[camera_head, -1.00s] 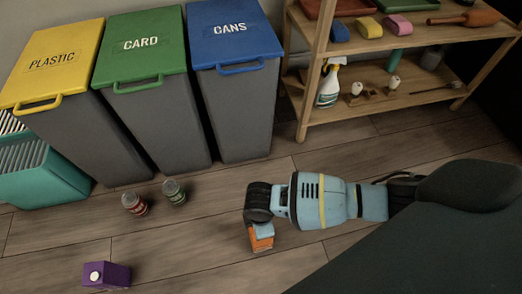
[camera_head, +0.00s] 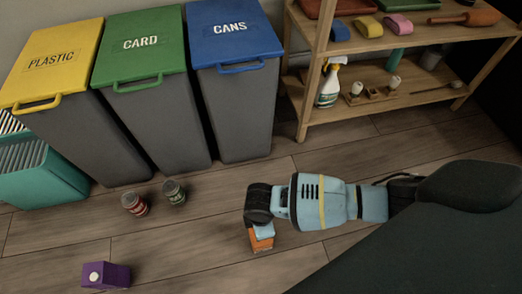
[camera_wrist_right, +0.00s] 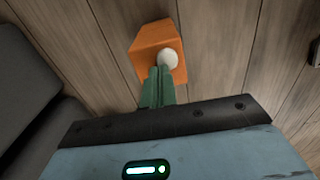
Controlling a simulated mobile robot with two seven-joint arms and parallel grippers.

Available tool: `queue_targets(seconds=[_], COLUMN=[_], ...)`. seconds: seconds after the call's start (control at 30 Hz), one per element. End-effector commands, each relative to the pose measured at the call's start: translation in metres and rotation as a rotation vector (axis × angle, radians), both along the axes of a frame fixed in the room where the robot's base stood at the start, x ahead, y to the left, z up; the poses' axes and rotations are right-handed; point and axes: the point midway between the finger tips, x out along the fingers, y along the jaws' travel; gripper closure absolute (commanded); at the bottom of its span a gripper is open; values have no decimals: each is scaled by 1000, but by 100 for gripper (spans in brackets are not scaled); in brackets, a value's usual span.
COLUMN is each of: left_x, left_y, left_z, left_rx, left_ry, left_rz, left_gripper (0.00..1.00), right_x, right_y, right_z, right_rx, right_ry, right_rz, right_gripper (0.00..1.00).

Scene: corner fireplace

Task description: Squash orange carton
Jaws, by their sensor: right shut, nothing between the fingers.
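The orange carton (camera_head: 262,243) stands on the wooden floor, partly hidden in the head view by my right gripper (camera_head: 262,227) above it. In the right wrist view the orange carton (camera_wrist_right: 156,42) shows its side and a white cap. My right gripper (camera_wrist_right: 158,76) is shut and empty, its green fingers together. Their tips overlap the carton's near side just below the cap in that view; I cannot tell whether they touch it. My left gripper is not in view.
A purple carton (camera_head: 106,275) and two cans, red (camera_head: 134,204) and green (camera_head: 174,192), are on the floor to the left. Yellow (camera_head: 52,60), green (camera_head: 140,45) and blue (camera_head: 232,32) lidded bins stand behind. A wooden shelf (camera_head: 390,102) is at back right.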

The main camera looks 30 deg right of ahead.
Motion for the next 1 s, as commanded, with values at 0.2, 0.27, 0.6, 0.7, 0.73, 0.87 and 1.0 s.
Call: queue_targets(seconds=[0.2,0.27,0.6,0.7,0.73,0.87,1.0], left_x=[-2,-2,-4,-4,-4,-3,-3], left_y=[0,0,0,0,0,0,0], left_z=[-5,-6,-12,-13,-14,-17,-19], left_rx=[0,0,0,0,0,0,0], left_ry=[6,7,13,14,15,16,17], left_rz=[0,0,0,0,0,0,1], left_gripper=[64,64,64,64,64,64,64], right_x=[0,0,0,-1,-1,-1,-1], right_y=[0,0,0,0,0,0,0], right_z=[-9,-11,-22,-26,-27,-32,-37], right_rx=[0,1,1,0,1,0,0], right_ry=[1,0,1,1,2,2,3], right_rz=[0,0,0,0,0,0,0], right_gripper=[100,100,100,100,100,100,100])
